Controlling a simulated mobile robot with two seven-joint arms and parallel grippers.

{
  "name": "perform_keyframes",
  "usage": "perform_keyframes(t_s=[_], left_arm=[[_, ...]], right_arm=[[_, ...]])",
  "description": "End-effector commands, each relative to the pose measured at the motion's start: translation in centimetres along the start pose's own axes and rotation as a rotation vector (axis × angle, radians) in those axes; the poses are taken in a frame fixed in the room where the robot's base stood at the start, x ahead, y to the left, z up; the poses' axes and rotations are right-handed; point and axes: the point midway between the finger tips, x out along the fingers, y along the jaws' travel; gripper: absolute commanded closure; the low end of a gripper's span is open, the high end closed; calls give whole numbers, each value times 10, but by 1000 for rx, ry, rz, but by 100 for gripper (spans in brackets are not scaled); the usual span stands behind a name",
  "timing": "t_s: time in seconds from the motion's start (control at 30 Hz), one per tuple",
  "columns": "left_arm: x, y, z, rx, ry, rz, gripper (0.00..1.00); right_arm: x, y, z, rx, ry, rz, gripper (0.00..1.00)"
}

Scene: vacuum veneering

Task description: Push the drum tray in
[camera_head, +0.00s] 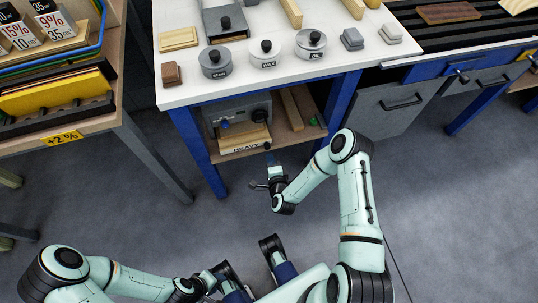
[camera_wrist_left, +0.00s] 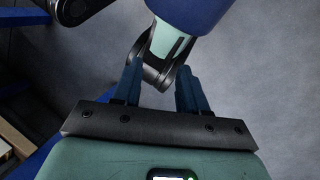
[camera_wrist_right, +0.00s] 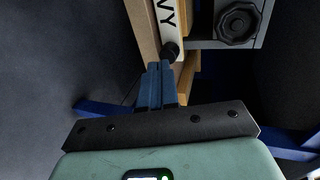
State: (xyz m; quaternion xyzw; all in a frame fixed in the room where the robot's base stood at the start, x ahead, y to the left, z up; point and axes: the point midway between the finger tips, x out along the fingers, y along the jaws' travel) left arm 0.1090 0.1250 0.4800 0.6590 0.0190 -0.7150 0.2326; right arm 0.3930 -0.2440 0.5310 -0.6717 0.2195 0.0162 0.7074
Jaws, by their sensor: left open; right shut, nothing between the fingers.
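The drum tray appears to be the wooden tray with a white front marked HEAVY (camera_head: 250,148), low under the workbench. It sits in front of a grey unit with a dial (camera_head: 240,112). Its small black knob (camera_head: 267,146) is at the front's right end. In the right wrist view the lettered front (camera_wrist_right: 169,18) and knob (camera_wrist_right: 171,51) lie just beyond my right gripper (camera_wrist_right: 160,68). That gripper is shut and empty, its tips close to or touching the knob; contact is unclear. My left gripper (camera_wrist_left: 158,75) is open and empty, low near my body.
The workbench (camera_head: 180,91) above holds several lidded weights and blocks. Its blue legs (camera_head: 198,150) flank the shelf (camera_head: 290,136), with wooden strips at the tray's right. A side table (camera_head: 115,112) stands left. The floor in front is clear.

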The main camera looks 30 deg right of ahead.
Motion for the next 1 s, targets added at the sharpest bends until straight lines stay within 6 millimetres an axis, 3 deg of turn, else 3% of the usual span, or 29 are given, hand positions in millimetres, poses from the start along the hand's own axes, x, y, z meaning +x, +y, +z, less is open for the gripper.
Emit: perform_keyframes(t_s=[0.2, 0.67, 1.0], left_arm=[[3, -1, -5, 0, 12, 0, 57], [4, -2, -7, -1, 19, 0, 57], [29, -12, -50, -11, 132, -6, 57]], right_arm=[[21, -7, 0, -1, 1, -1, 100], [28, -9, 0, -2, 1, -2, 100], [88, -28, 4, -3, 1, -3, 100]])
